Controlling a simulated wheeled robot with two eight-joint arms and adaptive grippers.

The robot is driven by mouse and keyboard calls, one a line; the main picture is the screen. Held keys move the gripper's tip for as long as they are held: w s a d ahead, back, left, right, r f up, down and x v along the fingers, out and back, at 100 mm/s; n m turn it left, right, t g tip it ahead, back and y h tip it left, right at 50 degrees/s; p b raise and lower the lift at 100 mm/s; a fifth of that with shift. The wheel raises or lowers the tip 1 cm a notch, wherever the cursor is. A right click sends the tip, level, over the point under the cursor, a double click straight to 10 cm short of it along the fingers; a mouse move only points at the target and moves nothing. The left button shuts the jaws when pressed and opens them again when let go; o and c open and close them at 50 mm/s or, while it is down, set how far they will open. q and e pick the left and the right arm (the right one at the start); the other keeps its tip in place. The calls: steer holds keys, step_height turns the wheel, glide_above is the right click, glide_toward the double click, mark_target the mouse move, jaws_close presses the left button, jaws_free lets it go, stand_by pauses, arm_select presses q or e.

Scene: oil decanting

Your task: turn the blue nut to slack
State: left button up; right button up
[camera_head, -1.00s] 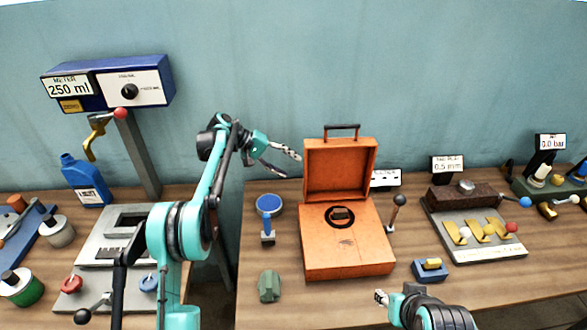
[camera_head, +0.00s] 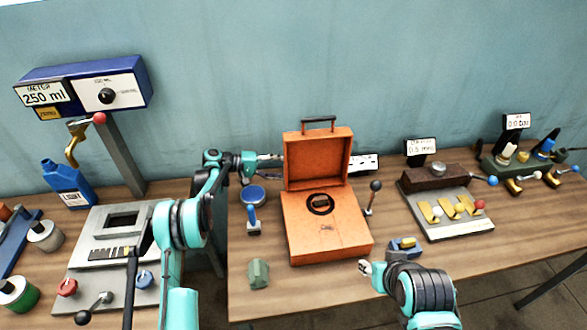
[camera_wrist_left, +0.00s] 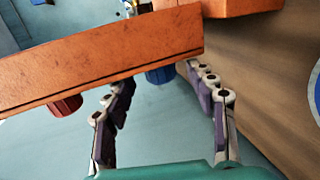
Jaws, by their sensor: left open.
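A blue nut (camera_wrist_left: 159,75) shows in the left wrist view, its upper part hidden by the edge of the orange case's lid (camera_wrist_left: 110,72). A red nut (camera_wrist_left: 66,106) sits left of it, also partly hidden. My left gripper (camera_head: 272,160) is at the left edge of the upright lid in the head view. In the wrist view the left gripper (camera_wrist_left: 162,82) is open, with the blue nut between its fingertips in the picture; I cannot tell whether they touch. My right gripper (camera_head: 366,267) is low in front of the case, its jaws too small to read.
The orange case (camera_head: 328,243) stands open on the table. A blue-handled tool (camera_head: 252,218) and a green block (camera_head: 258,273) are left of it, a black-knobbed lever (camera_head: 372,195) right. The left fixture has a red knob (camera_head: 66,288) and a blue knob (camera_head: 144,279).

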mark_target(294, 169)
arm_select(q)
steer(key=x, duration=0.4)
steer(key=shift+d+f, duration=0.1)
steer(key=shift+d, duration=0.05)
steer(key=c, duration=1.2)
steer(key=shift+r+g+y, duration=0.2)
steer(key=shift+g+y, duration=0.1)
steer(key=shift+y, duration=0.8)
steer(key=shift+f+g+y+p, duration=0.15)
steer(key=shift+g+y+p, duration=0.3)
steer(key=shift+y, duration=0.65)
